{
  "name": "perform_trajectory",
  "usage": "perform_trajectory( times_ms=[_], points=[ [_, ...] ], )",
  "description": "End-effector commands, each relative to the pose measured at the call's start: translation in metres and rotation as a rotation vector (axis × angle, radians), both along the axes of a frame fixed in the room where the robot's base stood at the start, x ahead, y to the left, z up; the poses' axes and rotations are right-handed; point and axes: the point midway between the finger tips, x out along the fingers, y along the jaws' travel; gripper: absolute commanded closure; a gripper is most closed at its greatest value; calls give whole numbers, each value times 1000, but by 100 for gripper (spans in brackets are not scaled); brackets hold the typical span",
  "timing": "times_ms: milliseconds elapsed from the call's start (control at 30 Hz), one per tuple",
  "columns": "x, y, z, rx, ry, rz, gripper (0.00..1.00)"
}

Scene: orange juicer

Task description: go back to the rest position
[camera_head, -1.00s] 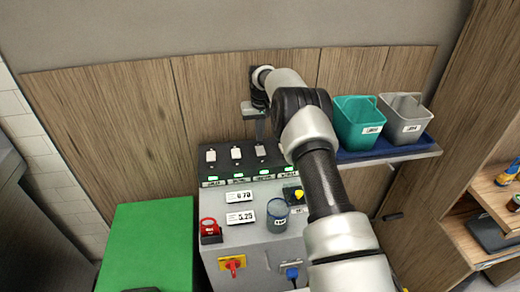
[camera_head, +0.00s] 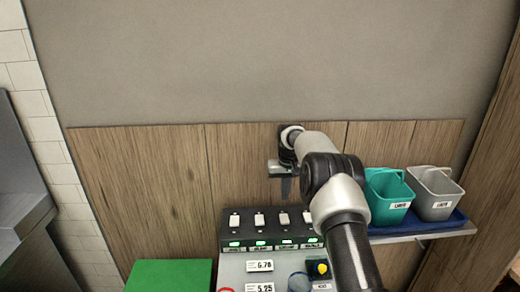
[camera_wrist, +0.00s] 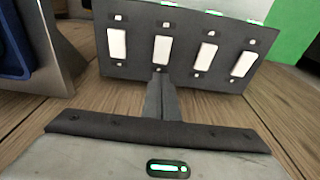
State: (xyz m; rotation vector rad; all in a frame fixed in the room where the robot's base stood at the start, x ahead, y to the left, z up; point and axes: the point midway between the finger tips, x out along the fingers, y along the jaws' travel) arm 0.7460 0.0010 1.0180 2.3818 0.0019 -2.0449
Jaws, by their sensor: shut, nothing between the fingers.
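My gripper (camera_head: 286,188) is shut and empty. It hangs fingers down in front of the wood panel, above and behind the switch panel (camera_head: 272,222). In the wrist view my gripper's closed fingers (camera_wrist: 160,82) point toward the row of white rocker switches (camera_wrist: 163,48), with no contact visible. The switch panel has several white switches with green lights below them. My arm reaches in from the lower right of the head view.
A teal bucket (camera_head: 388,198) and a grey bucket (camera_head: 435,195) stand on a blue tray (camera_head: 440,229) on the shelf at right. A green box (camera_head: 168,276) is at lower left. The machine shows two displays and a yellow-black button (camera_head: 321,268). The wall above is clear.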

Motion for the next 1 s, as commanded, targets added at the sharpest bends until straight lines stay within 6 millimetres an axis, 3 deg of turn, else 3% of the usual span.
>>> perform_trajectory(
  times_ms=[133, 267, 400, 600, 800, 1000],
  points=[
    [-12, 4, 61, -7, -35, 13, 100],
    [-42, 7, 127, -17, -69, 26, 100],
    [-87, 8, 190, -26, -106, 34, 100],
    [-169, 7, 257, -35, -161, 35, 100],
    [-264, 3, 293, -36, -216, 26, 100],
    [-361, 0, 295, -28, -271, 13, 100]
  ],
)
